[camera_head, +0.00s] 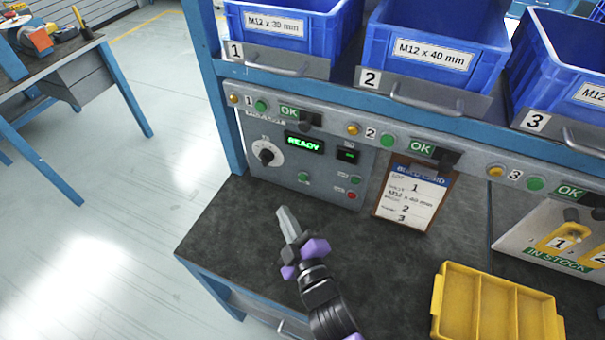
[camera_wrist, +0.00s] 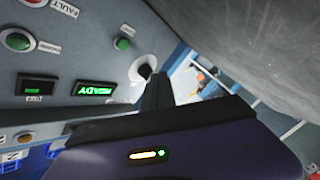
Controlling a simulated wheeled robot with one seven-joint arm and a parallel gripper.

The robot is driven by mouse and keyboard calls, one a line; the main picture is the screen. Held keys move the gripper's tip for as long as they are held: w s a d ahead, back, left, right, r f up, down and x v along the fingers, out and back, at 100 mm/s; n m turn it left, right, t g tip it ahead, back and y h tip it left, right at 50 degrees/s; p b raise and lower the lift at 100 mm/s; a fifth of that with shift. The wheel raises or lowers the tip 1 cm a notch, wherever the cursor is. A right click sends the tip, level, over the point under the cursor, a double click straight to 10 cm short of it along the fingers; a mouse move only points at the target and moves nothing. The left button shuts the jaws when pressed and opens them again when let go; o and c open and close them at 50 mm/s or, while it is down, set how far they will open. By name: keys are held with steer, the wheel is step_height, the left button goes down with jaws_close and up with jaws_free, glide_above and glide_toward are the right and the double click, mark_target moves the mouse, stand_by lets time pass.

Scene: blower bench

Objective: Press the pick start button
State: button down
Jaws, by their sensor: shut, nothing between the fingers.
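The grey control panel (camera_head: 325,165) stands at the back of the bench with a lit green READY display (camera_head: 304,143). A green button (camera_head: 303,177) sits below the display; it also shows in the wrist view (camera_wrist: 123,44). A second green button (camera_head: 356,180) sits further right, above a red button (camera_head: 352,195). The small labels beside the green buttons are unreadable, so I cannot tell which is pick start. My gripper (camera_head: 284,212) is shut and empty, in front of the panel's lower left part and apart from the buttons. In the wrist view its fingers (camera_wrist: 158,92) point toward the panel.
A white dial (camera_head: 266,152) is on the panel's left. A clipboard card (camera_head: 413,197) leans right of the panel. A yellow divided tray (camera_head: 495,308) lies at the front right. Blue bins (camera_head: 437,40) stand on the shelf above. The dark benchtop (camera_head: 225,230) is clear at left.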

mark_target(303, 177)
steer(key=shift+w+d+r+p, duration=0.15)
steer(key=shift+w+d+p, duration=0.1)
steer(key=shift+w+p, duration=0.65)
steer(key=shift+w+d+r+p, duration=0.1)
steer(key=shift+w+d+p, duration=0.35)
steer(key=shift+p, duration=0.9)
steer(key=shift+w+d+r+p, duration=0.1)
steer(key=shift+w+r+p, duration=0.05)
steer(key=shift+w+p, duration=0.8)
steer(key=shift+w+d+f+p, duration=0.25)
steer(key=shift+w+p, duration=0.25)
steer(key=shift+w, duration=0.15)
steer(key=shift+w+d+f+p, duration=0.1)
steer(key=shift+w+d+p, duration=0.15)
steer(key=shift+w+p, duration=0.3)
steer(key=shift+w, duration=0.15)
steer(key=shift+w+d, duration=0.15)
steer(key=shift+w, duration=0.15)
steer(key=shift+w+d, duration=0.15)
steer(key=shift+w, duration=0.25)
steer(key=shift+s+a, duration=0.25)
steer(key=shift+s, duration=0.55)
